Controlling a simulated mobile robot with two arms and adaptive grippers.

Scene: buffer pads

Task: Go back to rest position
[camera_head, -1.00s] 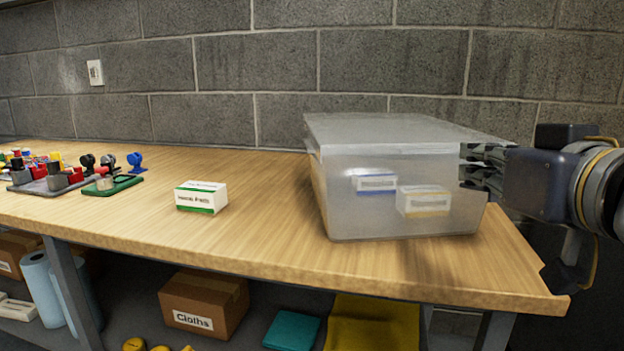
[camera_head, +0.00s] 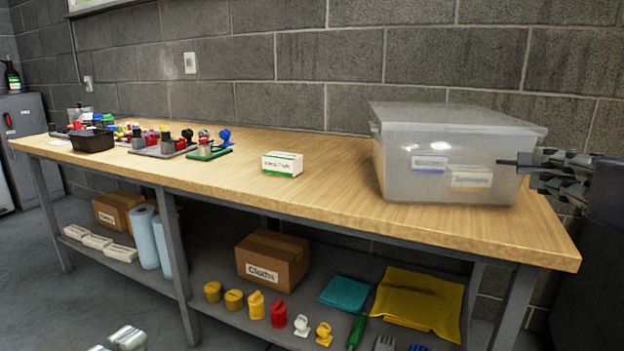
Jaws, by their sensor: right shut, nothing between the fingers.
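My right gripper (camera_head: 532,172) is at the right, beside the right end of the translucent plastic bin (camera_head: 400,185). Its dark fingers point left at the bin's side and hold nothing. I cannot tell whether a fingertip touches the bin. The bin stands on the wooden workbench (camera_head: 330,190) with its lid on. Two small boxes show through its wall, one with a blue band (camera_head: 429,163) and one with a yellow band (camera_head: 471,179). A white box with a green band (camera_head: 282,164) lies on the bench left of the bin.
Coloured parts on stands and a black tray (camera_head: 92,140) fill the bench's left part. The lower shelf holds a carton (camera_head: 272,260), a yellow cloth (camera_head: 418,300), a teal cloth (camera_head: 345,293) and several small items. Grey floor is open at lower left.

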